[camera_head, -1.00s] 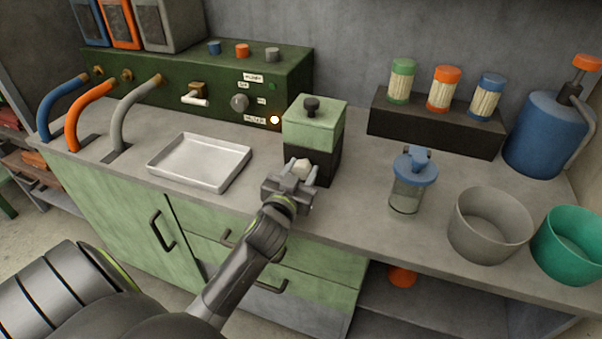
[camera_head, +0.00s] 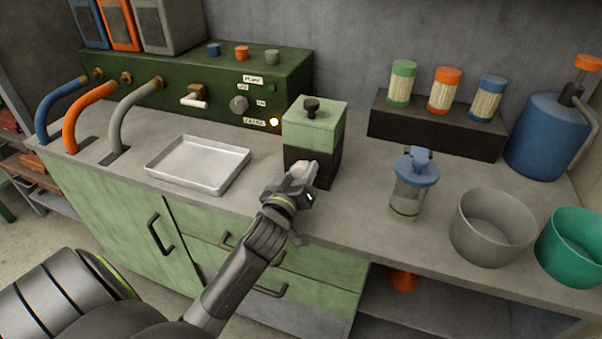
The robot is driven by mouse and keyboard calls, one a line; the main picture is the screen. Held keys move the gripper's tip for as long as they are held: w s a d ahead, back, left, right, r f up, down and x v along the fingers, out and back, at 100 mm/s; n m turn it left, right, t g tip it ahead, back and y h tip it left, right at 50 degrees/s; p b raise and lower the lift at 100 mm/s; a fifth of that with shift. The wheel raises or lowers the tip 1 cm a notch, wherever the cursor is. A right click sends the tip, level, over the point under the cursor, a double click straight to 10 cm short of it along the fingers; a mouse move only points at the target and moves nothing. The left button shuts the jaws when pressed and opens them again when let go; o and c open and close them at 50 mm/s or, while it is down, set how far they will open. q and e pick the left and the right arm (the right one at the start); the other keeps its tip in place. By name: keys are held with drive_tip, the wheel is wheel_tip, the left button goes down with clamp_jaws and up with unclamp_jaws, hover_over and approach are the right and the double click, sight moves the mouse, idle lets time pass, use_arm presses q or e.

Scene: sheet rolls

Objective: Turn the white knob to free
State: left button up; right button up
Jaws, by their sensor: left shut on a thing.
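The white knob (camera_head: 301,170) sits low on the front of a small box (camera_head: 314,135) with a pale green upper part, a dark lower part and a black knob on top. My left gripper (camera_head: 297,180) is at the front of this box, shut on the white knob. The gripper covers part of the knob, and any marks around it are hidden or too small to read. My right gripper is not in view.
A white tray (camera_head: 198,164) lies left of the box. A dark green panel (camera_head: 185,85) with a grey dial and a lit lamp stands behind. A blue-lidded jar (camera_head: 411,185), a grey pot (camera_head: 490,228) and a green pot (camera_head: 572,246) stand to the right.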

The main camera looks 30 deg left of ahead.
use_arm(q)
drive_tip(key=shift+f, duration=0.15)
drive_tip(key=o, duration=0.9)
drive_tip(key=shift+o, duration=0.3)
drive_tip(key=shift+s, duration=0.1)
drive_tip(key=v, duration=1.7)
drive_tip(key=shift+s+b, duration=0.15)
drive_tip(key=shift+b, duration=0.3)
